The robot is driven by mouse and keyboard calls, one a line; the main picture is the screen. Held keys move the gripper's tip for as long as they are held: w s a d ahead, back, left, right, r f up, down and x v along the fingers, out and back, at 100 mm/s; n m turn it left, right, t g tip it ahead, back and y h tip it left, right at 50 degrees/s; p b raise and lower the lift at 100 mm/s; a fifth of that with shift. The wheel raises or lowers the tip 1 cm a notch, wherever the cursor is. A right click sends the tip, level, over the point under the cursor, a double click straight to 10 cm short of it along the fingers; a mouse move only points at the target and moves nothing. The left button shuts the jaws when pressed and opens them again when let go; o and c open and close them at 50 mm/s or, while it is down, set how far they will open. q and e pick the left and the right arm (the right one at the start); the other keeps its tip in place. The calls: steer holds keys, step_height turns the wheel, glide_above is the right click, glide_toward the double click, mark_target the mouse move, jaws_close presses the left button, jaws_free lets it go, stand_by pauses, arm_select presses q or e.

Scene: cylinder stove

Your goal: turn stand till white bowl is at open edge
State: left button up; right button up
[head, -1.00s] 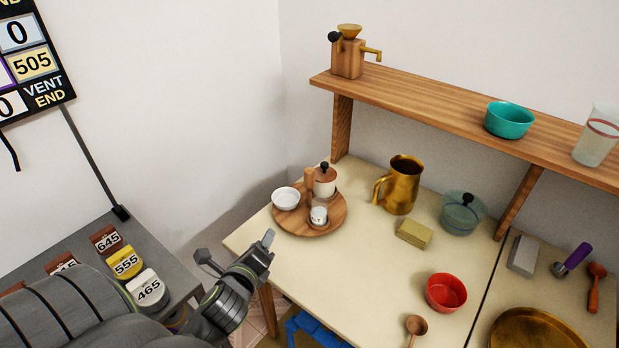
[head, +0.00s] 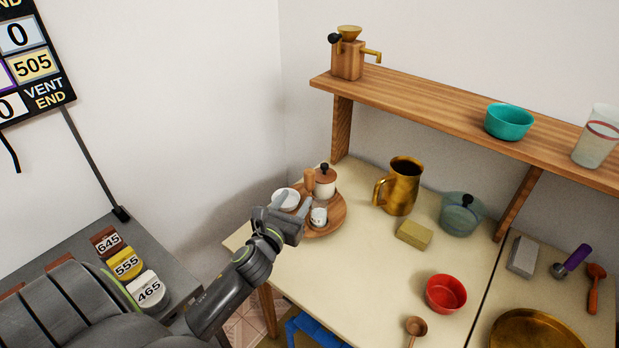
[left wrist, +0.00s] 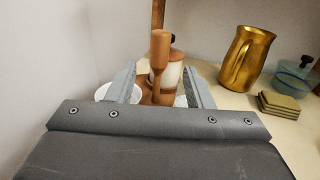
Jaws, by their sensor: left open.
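The round wooden stand (head: 334,219) is on the cream table near its left corner. It carries the white bowl (head: 287,198) on its left side, a white jar with a brown lid (head: 325,184) at the back, a small white cup (head: 318,217) at the front right and an upright wooden post (head: 309,180). My left gripper (head: 292,208) is open at the front left of the stand, partly hiding it and the bowl. In the left wrist view the post (left wrist: 160,50) shows between the two fingers, and the white bowl (left wrist: 124,92) shows behind the left finger. My right gripper is not seen.
A wooden shelf (head: 440,108) runs above the back. A grey side table (head: 70,245) with numbered tags is at left.

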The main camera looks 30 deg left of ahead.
mark_target(307, 182)
arm_select(q)
steer(key=w, duration=0.3)
steer(key=w+a, duration=0.1)
steer(key=w, duration=0.5)
steer(key=shift+w+a, duration=0.25)
steer(key=shift+a, duration=0.1)
jaws_close()
